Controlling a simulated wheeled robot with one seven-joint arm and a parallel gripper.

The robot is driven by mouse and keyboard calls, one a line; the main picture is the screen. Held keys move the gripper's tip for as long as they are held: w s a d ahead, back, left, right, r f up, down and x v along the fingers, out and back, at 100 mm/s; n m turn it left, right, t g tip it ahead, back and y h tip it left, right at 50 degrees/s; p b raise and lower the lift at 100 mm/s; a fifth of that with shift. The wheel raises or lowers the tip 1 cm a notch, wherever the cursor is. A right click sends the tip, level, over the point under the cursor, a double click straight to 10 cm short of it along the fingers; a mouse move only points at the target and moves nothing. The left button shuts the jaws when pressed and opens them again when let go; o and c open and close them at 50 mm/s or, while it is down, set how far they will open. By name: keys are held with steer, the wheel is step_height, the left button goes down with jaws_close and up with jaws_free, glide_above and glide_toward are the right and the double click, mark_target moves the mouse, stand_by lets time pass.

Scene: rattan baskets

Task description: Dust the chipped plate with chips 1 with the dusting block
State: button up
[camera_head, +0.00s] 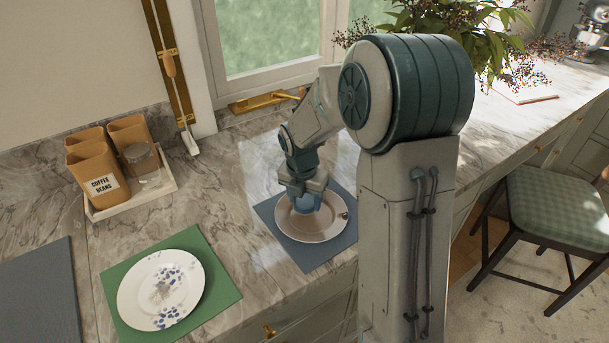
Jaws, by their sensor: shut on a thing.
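My gripper (305,185) is shut on a blue block (306,202), which I take to be the dusting block. It is low over a pale greyish plate (318,230) on a blue-grey mat (312,260). I cannot tell whether the block touches the plate. A small dark mark shows at the plate's right rim. A white plate with blue floral patterns (137,287) lies on a green mat (223,290) at the lower left, with a greyish patch near its middle. I cannot tell which plate is the chipped one. The gripper hides part of the pale plate's far side.
A white tray (135,205) with tan canisters (95,172) and a glass jar (141,158) stands at the back left. A dark mat (38,292) lies at the far left. Bare marble separates the two plates' mats. A chair (555,208) stands at the right.

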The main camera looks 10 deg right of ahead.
steer(key=shift+s+r+p, duration=0.25)
steer(key=shift+r+p, duration=0.05)
steer(key=shift+r, duration=0.45)
steer(key=shift+w+a+r+p, duration=0.1)
steer(key=shift+w+r+p, duration=0.05)
steer(key=shift+r+p, duration=0.55)
step_height(320, 180, up, 3)
steer(key=p, duration=0.3)
steer(key=shift+r, duration=0.1)
